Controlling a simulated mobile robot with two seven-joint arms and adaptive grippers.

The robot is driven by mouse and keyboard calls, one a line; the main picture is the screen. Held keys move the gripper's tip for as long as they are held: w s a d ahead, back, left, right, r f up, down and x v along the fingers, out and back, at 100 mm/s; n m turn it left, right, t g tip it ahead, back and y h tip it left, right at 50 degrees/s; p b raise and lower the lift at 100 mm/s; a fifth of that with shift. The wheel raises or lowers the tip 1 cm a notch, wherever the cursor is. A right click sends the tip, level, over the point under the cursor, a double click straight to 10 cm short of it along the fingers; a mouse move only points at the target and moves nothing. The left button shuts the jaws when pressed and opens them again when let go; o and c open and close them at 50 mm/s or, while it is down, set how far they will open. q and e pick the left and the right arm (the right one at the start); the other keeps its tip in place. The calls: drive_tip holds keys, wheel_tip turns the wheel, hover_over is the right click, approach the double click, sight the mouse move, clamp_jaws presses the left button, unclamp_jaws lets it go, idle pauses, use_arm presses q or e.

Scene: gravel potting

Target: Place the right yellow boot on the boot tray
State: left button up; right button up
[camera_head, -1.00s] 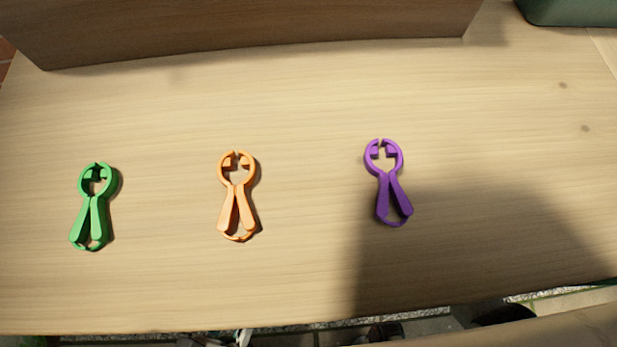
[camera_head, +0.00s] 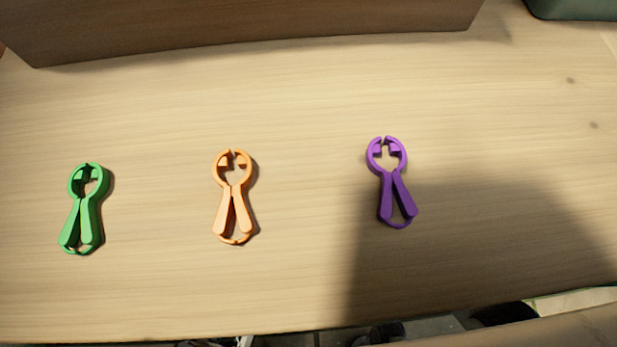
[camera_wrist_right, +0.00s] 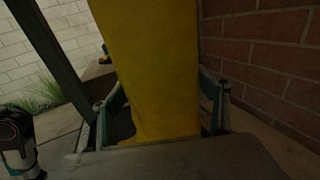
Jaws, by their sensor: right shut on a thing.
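The yellow boot (camera_wrist_right: 150,60) fills the middle of the right wrist view, tall and close to the camera. My right gripper (camera_wrist_right: 165,100) is shut on it, with one finger on each side. Only part of the boot shows, and I cannot tell from this view whether it touches the ground. The boot tray is not seen in either view. My left gripper is not in view.
In the right wrist view a brick wall (camera_wrist_right: 262,55) stands close on the right. The head view shows a wooden table (camera_head: 310,290) with green (camera_head: 84,210), orange (camera_head: 235,197) and purple (camera_head: 391,182) clips, and a brown wooden box (camera_head: 240,30) at the back.

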drive_tip(key=shift+w, duration=0.1)
drive_tip(key=o, duration=2.2)
drive_tip(key=shift+c, duration=0.2)
drive_tip(key=shift+f, duration=0.15)
drive_tip(key=v, duration=1.2)
